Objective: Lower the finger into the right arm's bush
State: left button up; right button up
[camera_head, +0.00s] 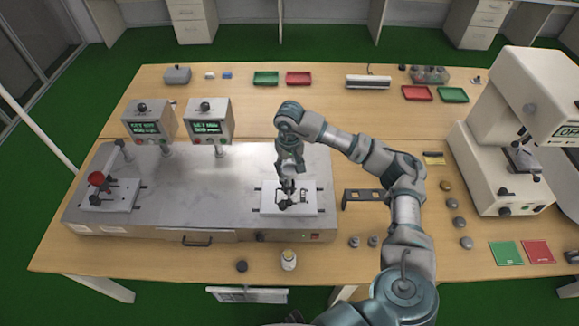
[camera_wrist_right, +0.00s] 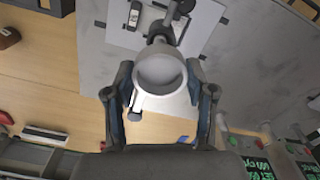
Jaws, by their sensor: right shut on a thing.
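My right gripper (camera_head: 288,178) is over the right test station on the metal bench unit, pointing down. In the right wrist view its two fingers (camera_wrist_right: 162,90) sit on either side of a pale grey round-topped piece, which I take to be the finger (camera_wrist_right: 160,72). The gripper is shut on it. A dark stem below the piece reaches toward the station's white plate (camera_head: 311,197), which carries a dark frame. The right arm's bush is hidden or too small to make out, so I cannot tell whether the finger is in it. My left gripper is not in view.
The left test station has a red-topped part (camera_head: 96,179) on a white plate. Two control boxes (camera_head: 207,119) stand behind the metal unit (camera_head: 190,180). A small bottle (camera_head: 288,260) stands in front. A large white machine (camera_head: 515,130) is at the right.

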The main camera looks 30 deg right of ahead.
aim_at(289, 172)
jog(key=shift+a+f+b, duration=0.1)
jog(key=shift+f+b, duration=1.15)
jog(key=shift+f, duration=0.35)
jog(key=shift+f, duration=0.15)
jog(key=shift+f+b, duration=0.55)
jog(key=shift+b, duration=0.05)
jog(key=o, duration=1.6)
jog(key=shift+c, duration=0.2)
jog(key=shift+r, duration=0.1)
